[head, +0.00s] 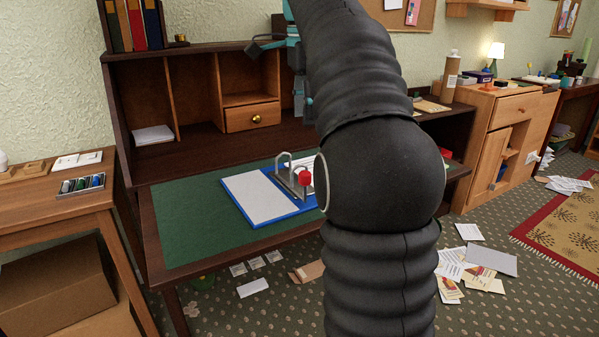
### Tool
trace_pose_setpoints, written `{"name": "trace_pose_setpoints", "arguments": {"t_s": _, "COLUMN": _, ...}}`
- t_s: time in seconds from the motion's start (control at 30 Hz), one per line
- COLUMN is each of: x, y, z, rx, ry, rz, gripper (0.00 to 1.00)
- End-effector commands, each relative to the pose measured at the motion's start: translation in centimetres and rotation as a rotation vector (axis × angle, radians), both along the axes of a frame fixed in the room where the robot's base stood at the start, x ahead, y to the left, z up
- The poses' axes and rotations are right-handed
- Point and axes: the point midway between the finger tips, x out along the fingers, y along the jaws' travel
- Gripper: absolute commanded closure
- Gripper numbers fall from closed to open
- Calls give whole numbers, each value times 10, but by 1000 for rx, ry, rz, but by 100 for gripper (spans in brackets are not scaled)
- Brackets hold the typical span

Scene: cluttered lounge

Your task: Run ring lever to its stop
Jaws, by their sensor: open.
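A blue ring binder (238,205) lies open on the green desk top, with white paper on its left side. Its metal ring mechanism (283,165) stands up in the middle, with arched rings showing. A lever with a red knob (305,178) stands at the mechanism's near right end. My gripper (266,44) is open and empty, high above and behind the binder, in front of the desk's upper shelves. It is well apart from the lever. My dark arm hides the binder's right part and some of the gripper.
The wooden desk (150,230) has cubbyholes and a small drawer (252,117) behind the binder. A side table (40,215) with a tray of coloured items stands at left. Papers (475,262) lie scattered on the carpet. The green desk top left of the binder is clear.

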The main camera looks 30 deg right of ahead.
Motion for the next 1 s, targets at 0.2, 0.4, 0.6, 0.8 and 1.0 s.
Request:
{"name": "trace_pose_setpoints", "arguments": {"t_s": 0.2, "x": 0, "y": -1, "z": -12, "rx": 1, "ry": 4, "rz": -11, "gripper": 47}}
{"name": "trace_pose_setpoints", "arguments": {"t_s": 0.4, "x": 0, "y": -1, "z": -41, "rx": 1, "ry": 4, "rz": -9, "gripper": 47}}
{"name": "trace_pose_setpoints", "arguments": {"t_s": 0.6, "x": -1, "y": 0, "z": -78, "rx": 1, "ry": 4, "rz": -8, "gripper": 47}}
{"name": "trace_pose_setpoints", "arguments": {"t_s": 0.8, "x": 0, "y": 0, "z": -111, "rx": 1, "ry": 3, "rz": -8, "gripper": 47}}
{"name": "trace_pose_setpoints", "arguments": {"t_s": 1.0, "x": 0, "y": -1, "z": -131, "rx": 0, "ry": 2, "rz": -8, "gripper": 47}}
